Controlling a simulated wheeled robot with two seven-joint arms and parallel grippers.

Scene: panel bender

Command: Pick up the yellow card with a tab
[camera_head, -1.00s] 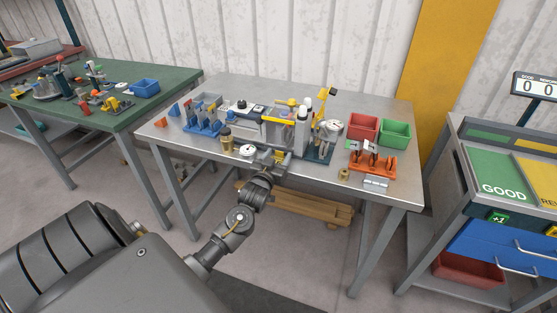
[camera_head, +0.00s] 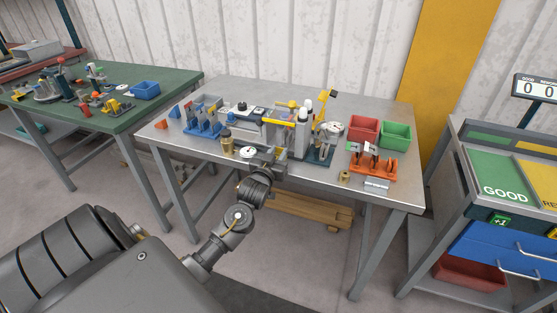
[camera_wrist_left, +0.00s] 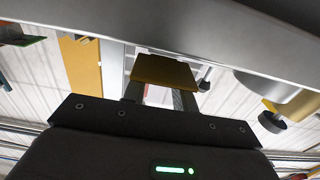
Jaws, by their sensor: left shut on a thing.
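My left gripper (camera_head: 268,156) is at the front edge of the grey metal table, in front of the panel bender (camera_head: 300,135). In the left wrist view its two fingers (camera_wrist_left: 162,88) are shut on a yellow-brown flat piece (camera_wrist_left: 165,72), which looks like the yellow card. The card's tab cannot be made out there, and in the head view I cannot clearly pick out the card at the gripper. My right gripper is not in view.
A red bin (camera_head: 363,128) and a green bin (camera_head: 396,134) stand at the right of the table. An orange fixture (camera_head: 373,161) is in front of them. A blue rack (camera_head: 203,124) and a brass cylinder (camera_head: 227,142) stand left of the gripper.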

